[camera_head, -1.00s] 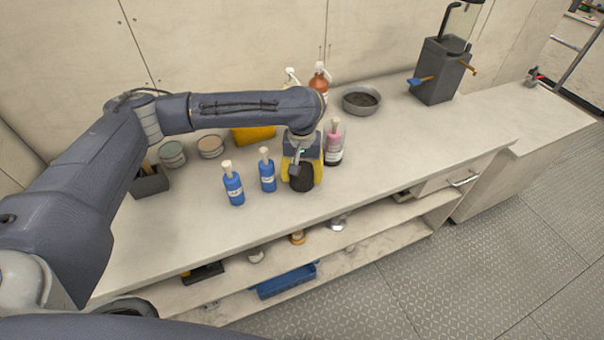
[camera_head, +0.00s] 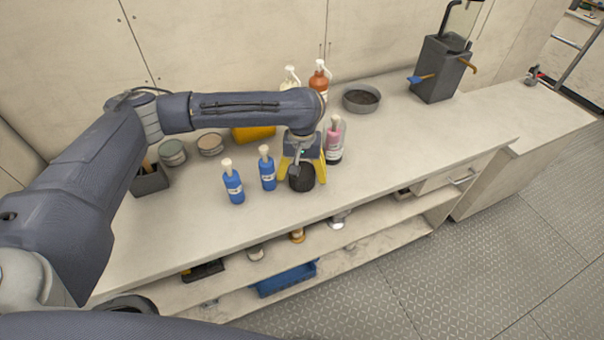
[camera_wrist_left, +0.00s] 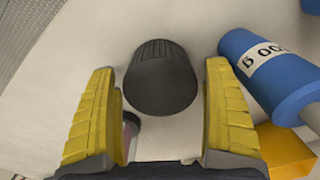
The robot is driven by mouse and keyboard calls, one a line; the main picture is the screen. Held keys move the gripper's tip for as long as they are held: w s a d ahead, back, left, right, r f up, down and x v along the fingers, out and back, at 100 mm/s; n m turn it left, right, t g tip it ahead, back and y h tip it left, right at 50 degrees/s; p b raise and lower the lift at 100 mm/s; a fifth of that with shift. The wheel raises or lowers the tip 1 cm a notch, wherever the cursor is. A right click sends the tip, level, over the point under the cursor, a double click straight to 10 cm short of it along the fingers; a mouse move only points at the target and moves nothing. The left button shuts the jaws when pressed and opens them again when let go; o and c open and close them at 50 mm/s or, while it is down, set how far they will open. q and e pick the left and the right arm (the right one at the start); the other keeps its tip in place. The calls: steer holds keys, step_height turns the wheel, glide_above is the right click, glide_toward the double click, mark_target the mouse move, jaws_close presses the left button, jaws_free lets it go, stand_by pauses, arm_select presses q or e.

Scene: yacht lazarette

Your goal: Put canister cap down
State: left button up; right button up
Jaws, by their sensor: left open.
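The canister cap (camera_head: 302,179) is black with a ribbed side and lies on the countertop near its front edge. In the left wrist view the cap (camera_wrist_left: 161,79) is between and just beyond the fingers, with a gap on each side. My left gripper (camera_head: 302,181) has yellow fingers spread wide, and it is empty. It also shows in the left wrist view (camera_wrist_left: 163,95), pointing down at the counter. My right gripper does not show.
Blue bottles (camera_head: 233,183) stand just left of the gripper, one close beside it. A clear bottle with pink contents (camera_head: 335,142) stands behind right. A yellow object (camera_head: 254,133) is behind. The counter to the right (camera_head: 420,130) is clear.

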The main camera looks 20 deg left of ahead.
mark_target(303, 171)
arm_select(q)
step_height(303, 171, up, 13)
steer(key=shift+f, duration=0.15)
stand_by(0.5)
steer(key=shift+d, duration=0.1)
stand_by(0.3)
